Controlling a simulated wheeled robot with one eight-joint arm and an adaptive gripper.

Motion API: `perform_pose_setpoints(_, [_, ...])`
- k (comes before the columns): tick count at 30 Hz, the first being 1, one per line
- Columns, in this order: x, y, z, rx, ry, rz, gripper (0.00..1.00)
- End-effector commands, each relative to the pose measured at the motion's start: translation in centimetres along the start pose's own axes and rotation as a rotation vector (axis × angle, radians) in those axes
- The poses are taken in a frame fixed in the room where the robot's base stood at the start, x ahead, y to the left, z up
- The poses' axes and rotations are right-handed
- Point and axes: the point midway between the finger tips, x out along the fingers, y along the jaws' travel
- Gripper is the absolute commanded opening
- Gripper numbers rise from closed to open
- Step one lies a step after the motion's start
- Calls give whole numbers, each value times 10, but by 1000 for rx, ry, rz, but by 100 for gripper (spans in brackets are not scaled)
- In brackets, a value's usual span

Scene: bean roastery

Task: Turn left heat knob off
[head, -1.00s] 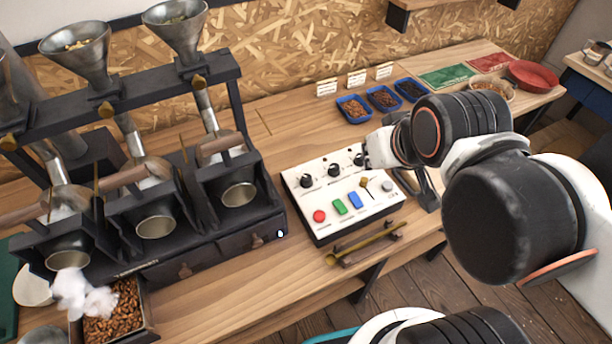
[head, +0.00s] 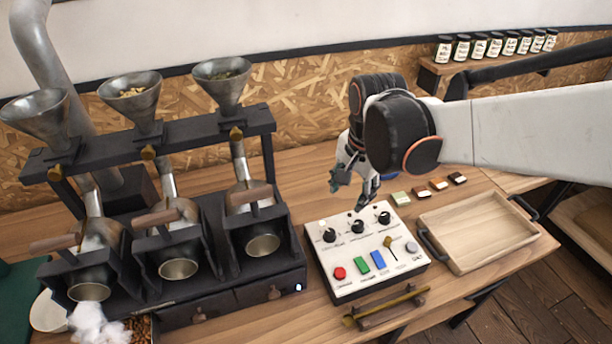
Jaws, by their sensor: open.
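The white control panel (head: 345,285) sits on the wooden bench to the right of the roaster. Three black knobs run along its back: the left heat knob (head: 329,235), the middle knob (head: 357,226) and the right knob (head: 384,217). The knob pointers are too small to read surely. My gripper (head: 350,193) is open and empty, pointing down above and behind the knobs. It appears apart from the panel. Its fingertips show; my arm covers the area behind it.
The roaster (head: 180,250) with several metal funnels stands on the left. The panel front carries red, green and blue buttons and a small lever. A brass-handled tool (head: 385,306) lies in front. A wooden tray (head: 480,262) and small sample blocks (head: 438,184) are to the right.

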Motion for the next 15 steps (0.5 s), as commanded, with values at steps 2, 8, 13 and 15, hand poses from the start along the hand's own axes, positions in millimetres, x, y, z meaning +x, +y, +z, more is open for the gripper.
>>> perform_pose_setpoints(2, [16, -16, -2, 79, -24, 36, 48])
perform_pose_setpoints(8, [48, -36, 0, 250, -60, 118, 48])
perform_pose_setpoints(13, [61, -42, 1, 316, -70, 151, 48])
perform_pose_setpoints(15, [65, -42, 2, 326, -70, 156, 48])
